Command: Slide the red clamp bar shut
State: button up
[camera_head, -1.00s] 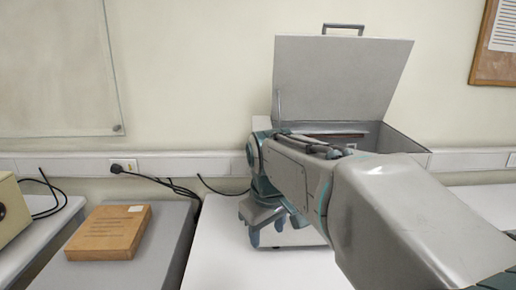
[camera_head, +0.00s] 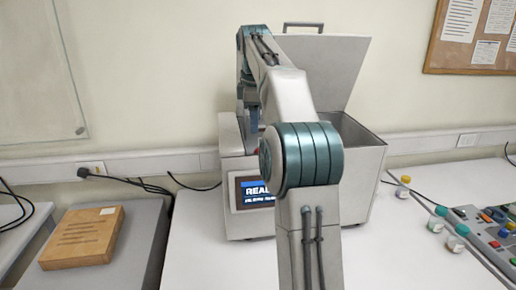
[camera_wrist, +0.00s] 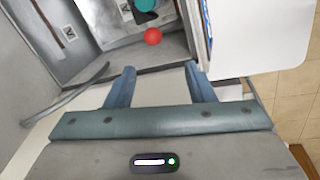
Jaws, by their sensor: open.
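A red ball-shaped knob (camera_wrist: 153,36) shows in the wrist view inside the open machine, beside a teal round part (camera_wrist: 146,5). I cannot make out the rest of the red clamp bar. My gripper (camera_wrist: 162,84) is open, with its two blue fingers apart and nothing held between them. The fingers are below the red knob in the wrist view, near the machine's edge, and apart from the knob. In the head view my arm hides much of the grey machine (camera_head: 365,178) and its inside. The machine's lid (camera_head: 343,75) stands raised.
A lit screen (camera_head: 255,192) is on the machine's front. A brown box (camera_head: 82,238) lies on a grey surface at left. Small capped bottles (camera_head: 402,188) and a multicoloured panel (camera_head: 490,235) are at right. White table (camera_head: 205,262) is clear at front left.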

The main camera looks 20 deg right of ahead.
jog(key=shift+n, duration=0.3)
jog(key=w+f, duration=0.1)
jog(key=f, duration=0.3)
jog(key=w+d+f, duration=0.1)
jog(key=f, duration=0.3)
jog(key=w+d+f+b, duration=0.1)
jog(key=f, duration=0.4)
jog(key=shift+d, duration=0.2)
jog(key=shift+c, duration=0.3)
grip_shut()
jog(key=shift+a+r, duration=0.1)
